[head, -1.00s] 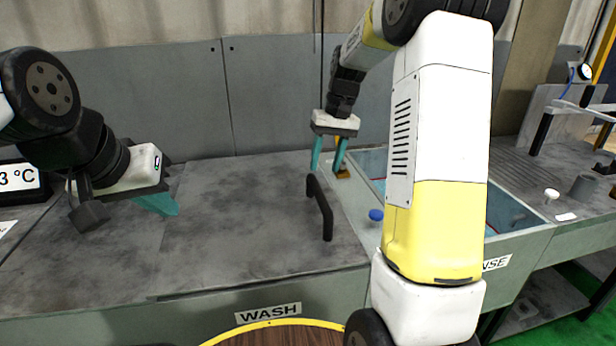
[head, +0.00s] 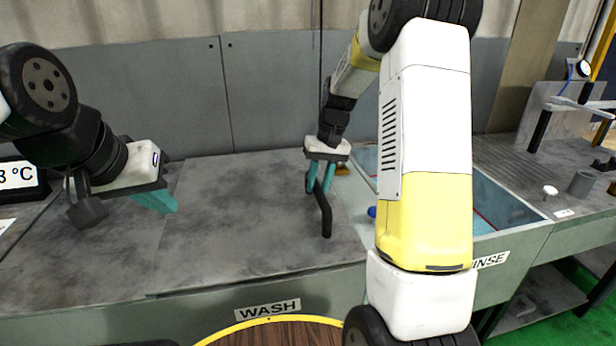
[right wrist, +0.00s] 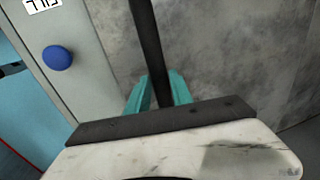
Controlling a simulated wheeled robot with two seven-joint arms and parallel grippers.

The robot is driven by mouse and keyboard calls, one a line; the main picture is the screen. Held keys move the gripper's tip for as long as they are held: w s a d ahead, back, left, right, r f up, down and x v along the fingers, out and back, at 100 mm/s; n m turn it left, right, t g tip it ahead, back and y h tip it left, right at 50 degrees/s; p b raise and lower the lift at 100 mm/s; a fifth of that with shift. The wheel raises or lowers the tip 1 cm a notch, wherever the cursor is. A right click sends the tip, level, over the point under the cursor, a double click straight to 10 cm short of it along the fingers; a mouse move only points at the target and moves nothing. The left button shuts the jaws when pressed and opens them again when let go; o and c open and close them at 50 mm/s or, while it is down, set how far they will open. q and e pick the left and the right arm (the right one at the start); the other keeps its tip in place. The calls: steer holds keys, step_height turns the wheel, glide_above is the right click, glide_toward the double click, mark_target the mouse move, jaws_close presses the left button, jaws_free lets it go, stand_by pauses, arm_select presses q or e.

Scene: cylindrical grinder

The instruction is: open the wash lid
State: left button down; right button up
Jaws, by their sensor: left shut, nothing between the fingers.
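The wash lid (head: 225,230) is a flat, mottled grey panel lying level and closed over the wash station. Its black bar handle (head: 325,213) stands near its right edge. My right gripper (head: 320,188) reaches down at the handle's far end, with one teal finger on each side of the bar. My left gripper (head: 168,207) is shut and empty, above the left part of the counter, apart from the lid.
The rinse basin (head: 510,238) is open to the right of the lid. A blue knob (right wrist: 57,58) sits on the strip beside the lid. A grey back wall (head: 270,95) stands behind. The left display (head: 18,178) is near my left arm.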

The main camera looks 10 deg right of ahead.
jaws_close()
stand_by(1.1)
